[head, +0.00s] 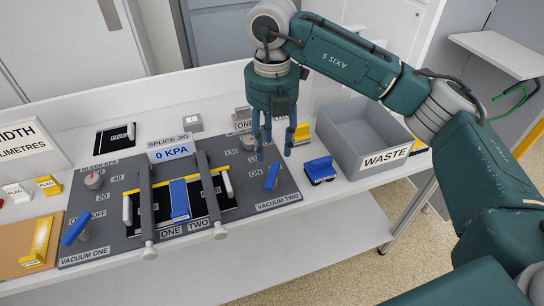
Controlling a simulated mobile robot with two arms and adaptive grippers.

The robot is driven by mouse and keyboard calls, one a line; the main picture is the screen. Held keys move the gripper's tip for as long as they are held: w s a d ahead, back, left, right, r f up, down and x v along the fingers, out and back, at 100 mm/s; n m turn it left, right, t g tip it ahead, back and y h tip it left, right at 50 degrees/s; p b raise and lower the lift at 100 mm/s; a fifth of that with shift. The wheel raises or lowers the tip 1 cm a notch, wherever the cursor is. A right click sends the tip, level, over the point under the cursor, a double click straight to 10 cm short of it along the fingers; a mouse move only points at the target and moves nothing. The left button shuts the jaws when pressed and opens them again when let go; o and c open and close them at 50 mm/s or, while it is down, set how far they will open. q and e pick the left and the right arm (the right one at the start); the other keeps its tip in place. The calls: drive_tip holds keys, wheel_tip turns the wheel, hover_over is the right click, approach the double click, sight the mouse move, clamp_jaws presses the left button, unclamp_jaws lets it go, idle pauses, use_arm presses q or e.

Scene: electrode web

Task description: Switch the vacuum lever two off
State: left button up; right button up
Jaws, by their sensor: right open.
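The vacuum two lever (272,177) is a blue handle on the right side of the dark splice jig panel (292,190), above the VACUUM TWO label. It is tilted, its upper end leaning slightly right. An ON label shows just left of it; I cannot read an OFF label there. My right gripper (274,155) is above and behind the lever, fingers pointing down, open and empty. Its fingertips look close to the lever's upper end, but I see no clear contact. My left gripper is not in view.
The vacuum one lever (76,231) is at the panel's left. Two grey bars flank a blue strip (180,199) mid-jig. A blue-handled block (319,170) stands right of lever two. The grey WASTE bin (352,172) is further right. A 0 KPA display (171,152) stands behind.

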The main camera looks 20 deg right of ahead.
wheel_tip(320, 180, up, 5)
idle(0.7)
